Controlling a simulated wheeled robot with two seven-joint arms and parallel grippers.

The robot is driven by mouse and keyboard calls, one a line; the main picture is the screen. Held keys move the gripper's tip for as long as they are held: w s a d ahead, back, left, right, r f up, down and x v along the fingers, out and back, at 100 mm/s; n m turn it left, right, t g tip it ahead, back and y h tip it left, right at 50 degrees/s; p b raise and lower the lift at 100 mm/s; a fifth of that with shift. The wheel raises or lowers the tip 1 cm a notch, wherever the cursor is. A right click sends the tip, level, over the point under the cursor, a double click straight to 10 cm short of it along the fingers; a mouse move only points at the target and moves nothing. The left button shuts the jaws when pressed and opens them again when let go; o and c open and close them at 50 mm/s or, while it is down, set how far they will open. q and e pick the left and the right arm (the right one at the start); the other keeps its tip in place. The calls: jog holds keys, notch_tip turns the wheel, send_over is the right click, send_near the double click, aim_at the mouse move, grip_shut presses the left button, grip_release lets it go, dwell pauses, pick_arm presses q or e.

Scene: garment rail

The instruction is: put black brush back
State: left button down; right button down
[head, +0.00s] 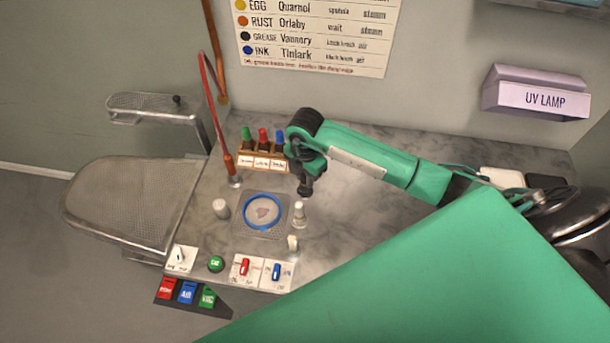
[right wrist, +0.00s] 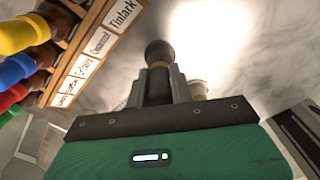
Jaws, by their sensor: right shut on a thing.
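My right gripper (head: 308,188) is over the marble counter, just right of the bottle rack (head: 262,164), pointing down. In the right wrist view, its fingers (right wrist: 160,88) are shut on a dark, round-ended thing with a gold-brown band, which I take for the black brush (right wrist: 159,55). In the head view the held brush is hard to tell from the dark gripper. The rack has green, red, blue and, in the wrist view, yellow tops, with name labels (right wrist: 100,50) along its front. My left gripper is not in view.
A blue hoop (head: 246,221) around a stained cloth lies between two pale bottles (head: 221,208) (head: 299,217). Switches (head: 260,272) line the counter's front. A red-orange wand (head: 229,165) stands left of the rack. A UV lamp (head: 535,95) hangs at right.

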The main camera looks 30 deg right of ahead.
jog(key=shift+f, duration=0.25)
dwell(0.3)
jog(key=shift+f+b, duration=0.3)
jog(key=shift+b, duration=0.05)
jog(key=shift+f, duration=0.2)
dwell(0.4)
jog(key=c, duration=0.8)
grip_release()
jog(key=shift+c, duration=0.2)
jog(key=shift+r, duration=0.1)
jog(key=shift+r+p, duration=2.6)
jog(key=shift+r, duration=1.1)
